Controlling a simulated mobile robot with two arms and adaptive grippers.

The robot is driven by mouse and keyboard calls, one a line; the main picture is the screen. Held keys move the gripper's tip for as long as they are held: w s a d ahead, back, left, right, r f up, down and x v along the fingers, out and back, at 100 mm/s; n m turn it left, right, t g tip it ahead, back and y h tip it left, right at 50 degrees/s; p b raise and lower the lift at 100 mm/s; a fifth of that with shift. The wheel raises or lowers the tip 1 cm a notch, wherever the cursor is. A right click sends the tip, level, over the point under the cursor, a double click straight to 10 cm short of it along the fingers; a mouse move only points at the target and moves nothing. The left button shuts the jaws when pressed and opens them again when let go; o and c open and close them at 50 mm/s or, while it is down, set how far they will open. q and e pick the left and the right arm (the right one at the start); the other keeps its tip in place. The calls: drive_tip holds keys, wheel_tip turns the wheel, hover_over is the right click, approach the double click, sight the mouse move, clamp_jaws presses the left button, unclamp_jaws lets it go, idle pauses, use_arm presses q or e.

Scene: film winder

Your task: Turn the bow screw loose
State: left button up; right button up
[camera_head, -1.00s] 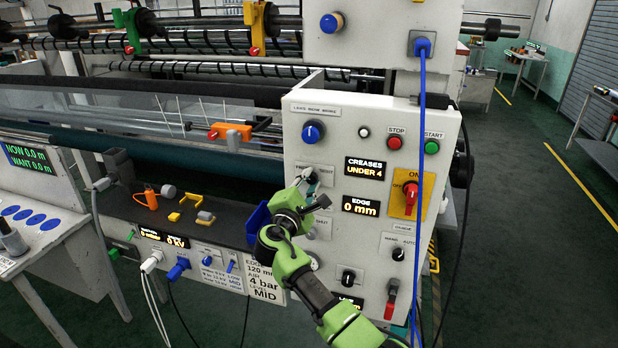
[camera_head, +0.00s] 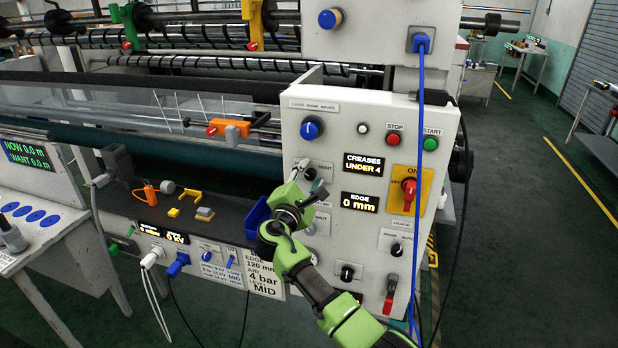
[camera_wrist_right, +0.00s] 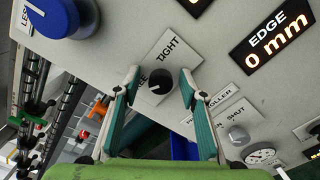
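A small black knob (camera_wrist_right: 160,83) sits on a white plate (camera_wrist_right: 171,50) marked TIGHT, with a second word partly hidden; I take it for the bow screw. A pale mark shows on the knob's face. In the head view the knob (camera_head: 310,174) is on the white panel, below a blue knob. My right gripper (camera_head: 311,177) is at it; in the wrist view its open fingers (camera_wrist_right: 160,75) lie on either side of the knob, with gaps visible. I cannot tell how far its tips are from the panel. My left gripper is not in view.
The white panel (camera_head: 350,120) also carries a blue knob (camera_head: 312,128), STOP (camera_head: 394,126) and START (camera_head: 430,144) buttons and a red switch (camera_head: 409,190). A blue bin (camera_head: 258,215) is left of my right gripper. A blue cable (camera_head: 421,190) hangs down the panel's right side.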

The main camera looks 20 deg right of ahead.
drive_tip(key=shift+a+f, duration=0.1)
drive_tip(key=shift+s+a, duration=0.2)
drive_tip(key=shift+s, duration=0.05)
drive_tip(key=v, duration=1.1)
drive_tip(key=shift+s, duration=0.15)
